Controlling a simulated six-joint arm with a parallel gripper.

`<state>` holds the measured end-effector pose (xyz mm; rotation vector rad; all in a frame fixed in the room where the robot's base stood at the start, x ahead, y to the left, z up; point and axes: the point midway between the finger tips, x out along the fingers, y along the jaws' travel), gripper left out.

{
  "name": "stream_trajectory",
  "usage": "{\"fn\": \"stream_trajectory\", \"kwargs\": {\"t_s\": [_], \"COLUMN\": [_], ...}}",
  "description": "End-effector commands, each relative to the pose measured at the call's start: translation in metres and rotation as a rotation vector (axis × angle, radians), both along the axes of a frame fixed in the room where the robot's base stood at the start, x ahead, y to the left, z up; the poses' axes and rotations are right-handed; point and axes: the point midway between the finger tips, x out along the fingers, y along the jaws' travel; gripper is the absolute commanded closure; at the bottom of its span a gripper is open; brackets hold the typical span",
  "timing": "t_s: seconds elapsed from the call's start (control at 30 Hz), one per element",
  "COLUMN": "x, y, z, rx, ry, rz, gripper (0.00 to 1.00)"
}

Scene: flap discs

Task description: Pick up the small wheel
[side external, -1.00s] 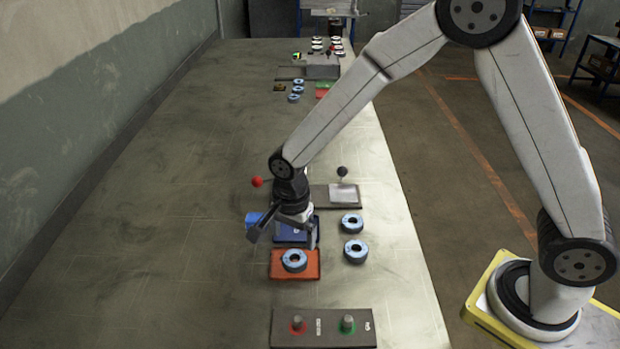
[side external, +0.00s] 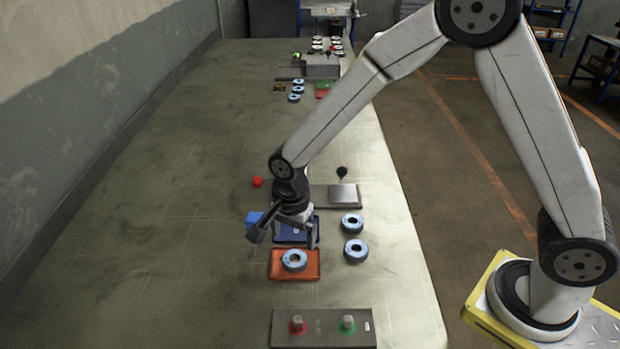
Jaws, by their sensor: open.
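Three blue-and-black ring-shaped wheels are near my gripper in the side external view. One wheel (side external: 294,260) lies flat on an orange-red tray (side external: 310,275). Two others lie on the table to the right, a farther wheel (side external: 352,224) and a nearer wheel (side external: 355,251). They look similar in size, so I cannot tell which is the small one. My gripper (side external: 284,240) is open and empty, pointing down above a dark blue tray (side external: 291,234), just beyond the wheel on the orange-red tray. My gripper partly hides the blue tray.
A grey panel (side external: 322,338) with a red and a green button stands at the near edge. A metal plate (side external: 343,195), a black knob (side external: 342,172) and a red ball (side external: 257,182) are behind my gripper. More wheels (side external: 298,87) lie far back. The table's left side is clear.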

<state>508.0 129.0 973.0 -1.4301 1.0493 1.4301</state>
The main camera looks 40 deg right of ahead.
Motion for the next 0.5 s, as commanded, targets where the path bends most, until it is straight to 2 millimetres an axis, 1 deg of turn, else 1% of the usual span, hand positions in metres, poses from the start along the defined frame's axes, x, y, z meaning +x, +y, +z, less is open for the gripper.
{"fn": "stream_trajectory", "kwargs": {"t_s": [0.17, 0.27, 0.37, 0.47, 0.5], "x": [0.0, 0.002, 0.003, 0.005, 0.005], "y": [-0.002, -0.011, -0.028, -0.054, -0.065], "z": [0.0, 0.0, 0.001, 0.001, 0.001], "rx": [0.0, 0.0, 0.0, 0.0, 0.0], "ry": [0.0, 0.0, 0.0, 0.0, 0.0], "rz": [-0.009, -0.043, -0.114, -0.22, -0.269], "gripper": [0.0, 0.0, 0.0, 0.0, 0.0]}}
